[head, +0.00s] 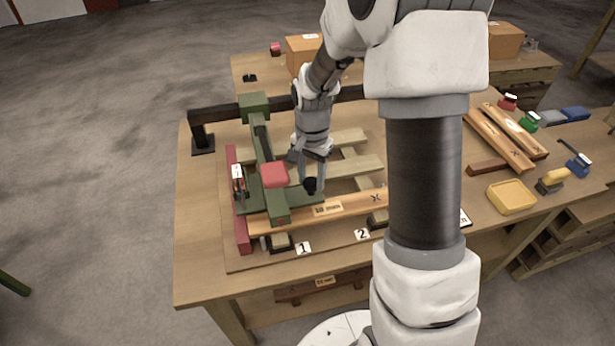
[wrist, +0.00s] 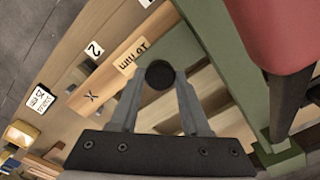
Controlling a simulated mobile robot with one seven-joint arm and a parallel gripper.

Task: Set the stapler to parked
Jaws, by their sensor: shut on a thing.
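The stapler appears to be the green carriage (head: 277,207) with a red block (head: 274,175) on top, over the left end of the work board. In the wrist view its green plate (wrist: 196,55) and the red block (wrist: 285,30) fill the right side. My gripper (head: 312,187) points down at the plate's right end. Its fingers (wrist: 160,90) are shut on a black round knob (wrist: 160,75), which is partly hidden in the head view. A timber plank (head: 340,207) with a printed tag and an X mark lies in front, running under the carriage.
A dark rail (head: 215,113) runs along the back and a red fence (head: 241,228) stands at the left. Number tags 1 (head: 303,248) and 2 (head: 362,234) mark the board's front. Slats lie right of the carriage. A yellow tray (head: 511,197) and loose planks (head: 500,139) are further right.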

